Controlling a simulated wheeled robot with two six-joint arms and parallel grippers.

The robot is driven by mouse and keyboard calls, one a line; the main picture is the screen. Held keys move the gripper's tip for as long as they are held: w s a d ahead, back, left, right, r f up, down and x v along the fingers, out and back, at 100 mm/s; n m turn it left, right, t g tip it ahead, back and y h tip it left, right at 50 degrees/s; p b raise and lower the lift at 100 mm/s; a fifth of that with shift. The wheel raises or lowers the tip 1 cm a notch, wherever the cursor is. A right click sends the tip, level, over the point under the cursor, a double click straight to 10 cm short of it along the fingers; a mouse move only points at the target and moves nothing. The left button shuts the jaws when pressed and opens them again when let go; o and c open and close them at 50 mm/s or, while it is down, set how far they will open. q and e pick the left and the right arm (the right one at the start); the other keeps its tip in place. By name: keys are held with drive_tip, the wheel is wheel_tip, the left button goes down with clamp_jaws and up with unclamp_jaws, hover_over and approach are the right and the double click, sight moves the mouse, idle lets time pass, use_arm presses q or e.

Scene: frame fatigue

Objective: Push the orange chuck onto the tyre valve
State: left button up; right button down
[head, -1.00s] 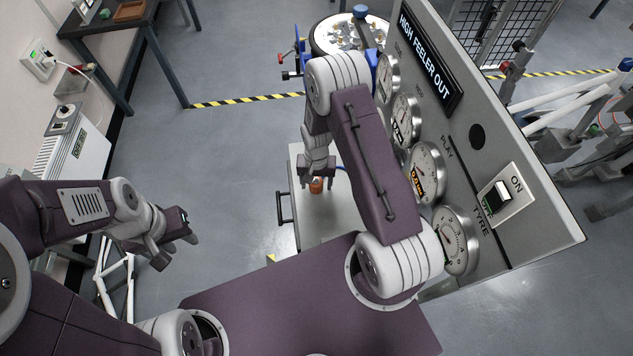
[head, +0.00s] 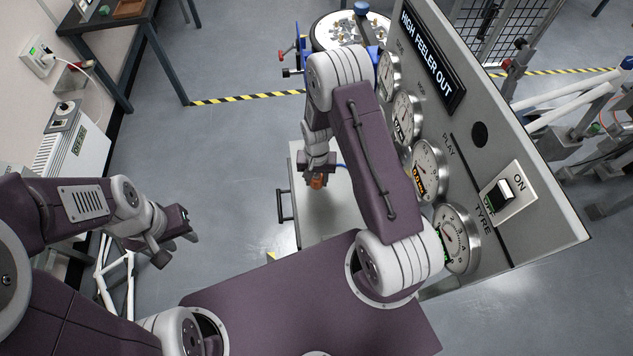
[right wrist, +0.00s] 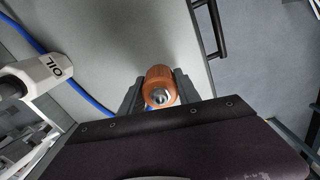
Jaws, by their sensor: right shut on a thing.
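The orange chuck (head: 317,182) is in my right gripper (head: 318,178), above the grey cabinet top (head: 343,216). In the right wrist view, the chuck (right wrist: 158,80) sits between the two dark fingers, which are shut on it, and a round metal end faces the camera. I cannot make out the tyre valve in either view. My left gripper (head: 178,238) hangs at the left over the floor, apart from the chuck; whether its jaws are open or shut is unclear.
A tilted panel (head: 482,136) with several round gauges stands close to the right of my right arm. A blue hose (right wrist: 85,98) crosses the cabinet top. A white OIL-marked part (right wrist: 45,75) is at left in the wrist view. Open floor (head: 215,150) lies to the left.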

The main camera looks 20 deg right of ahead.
drive_tip(key=r, duration=0.1)
drive_tip(key=d+r+b, duration=0.1)
drive_tip(key=r, duration=0.1)
drive_tip(key=shift+d, duration=0.1)
drive_tip(key=d+r+b, duration=0.2)
drive_tip(key=d+r, duration=0.4)
drive_tip(key=d, duration=0.4)
drive_tip(key=shift+d+r, duration=0.2)
drive_tip(key=shift+s, duration=0.1)
